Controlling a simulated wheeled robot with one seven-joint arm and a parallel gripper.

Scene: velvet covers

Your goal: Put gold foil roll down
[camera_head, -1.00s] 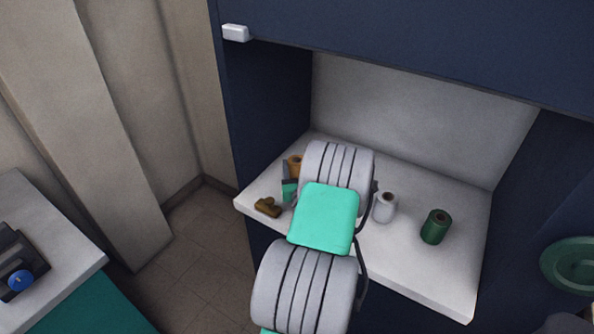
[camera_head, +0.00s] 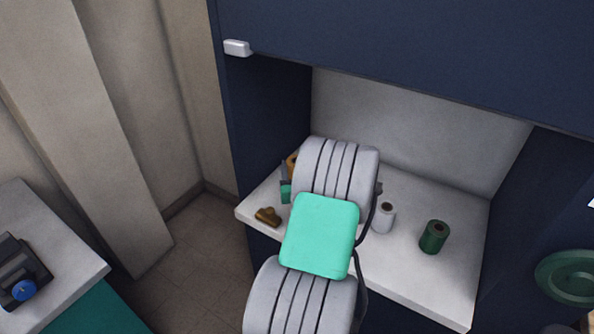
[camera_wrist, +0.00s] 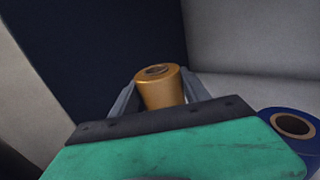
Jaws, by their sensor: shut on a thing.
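The gold foil roll (camera_wrist: 160,90) stands upright between the two fingers of my gripper (camera_wrist: 158,95) in the wrist view, and the fingers are shut on it. In the head view only a sliver of the gold roll (camera_head: 292,165) shows, beside the grey arm links that hide most of it. It is over the back left part of the white shelf (camera_head: 400,275). Whether its base touches the shelf is hidden.
A brown object (camera_head: 268,217) lies at the shelf's left front edge. A silver roll (camera_head: 384,217) and a green roll (camera_head: 434,237) stand right of my arm. A blue roll (camera_wrist: 292,128) is right of my gripper. Dark cabinet walls (camera_head: 275,130) enclose the shelf.

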